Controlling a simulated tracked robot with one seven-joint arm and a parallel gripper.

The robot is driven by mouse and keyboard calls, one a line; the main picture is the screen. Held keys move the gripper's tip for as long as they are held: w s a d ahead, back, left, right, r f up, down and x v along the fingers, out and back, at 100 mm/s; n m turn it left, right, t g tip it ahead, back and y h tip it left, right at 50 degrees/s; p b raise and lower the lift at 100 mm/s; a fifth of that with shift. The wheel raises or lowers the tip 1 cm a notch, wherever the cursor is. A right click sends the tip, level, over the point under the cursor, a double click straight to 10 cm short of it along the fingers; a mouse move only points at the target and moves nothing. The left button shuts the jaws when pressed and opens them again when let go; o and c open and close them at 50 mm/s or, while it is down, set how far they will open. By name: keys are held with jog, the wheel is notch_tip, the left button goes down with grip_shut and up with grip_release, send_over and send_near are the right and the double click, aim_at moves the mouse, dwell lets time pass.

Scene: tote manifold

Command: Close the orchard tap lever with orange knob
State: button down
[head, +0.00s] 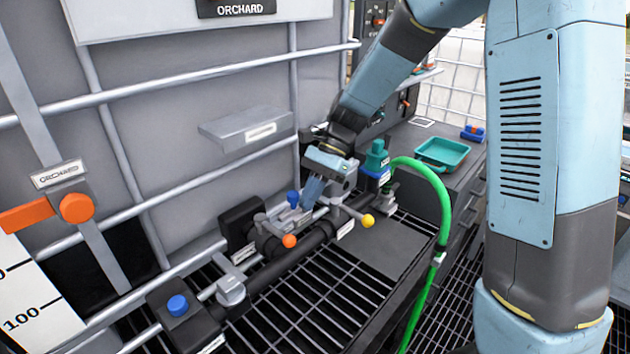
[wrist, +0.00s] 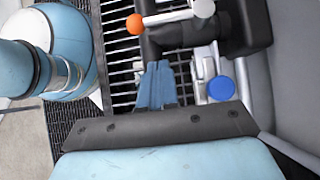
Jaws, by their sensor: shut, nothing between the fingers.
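The orange knob (head: 289,241) sits on the end of a short grey lever (head: 271,228) at the dark manifold pipe, in front of the grey tank. In the wrist view the orange knob (wrist: 134,24) is at the top, with its grey lever (wrist: 168,17) running right from it, across the dark pipe. My gripper (head: 307,205) is shut and empty, pointing down just behind and right of the orange knob. In the wrist view my gripper's blue fingers (wrist: 158,66) are together, below the knob and apart from it.
A yellow knob (head: 367,220) is right of my gripper, and a blue knob (head: 293,198) is close on its left. A green hose (head: 442,215) curves down at right. A teal tray (head: 442,152) stands behind. The ORCHARD sign (head: 240,8) is on the tank.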

aim_at(274, 230)
jog(key=s+a+f, duration=0.2)
jog(key=s, duration=0.1)
jog(key=shift+s+a+f, duration=0.15)
jog(key=shift+a+f, duration=0.05)
jog(key=shift+a, duration=0.2)
jog(key=shift+s+a+f, duration=0.15)
jog(key=shift+s+a, duration=0.2)
jog(key=shift+s, duration=0.1)
jog(key=shift+s+a, duration=0.15)
jog(key=shift+a, duration=0.05)
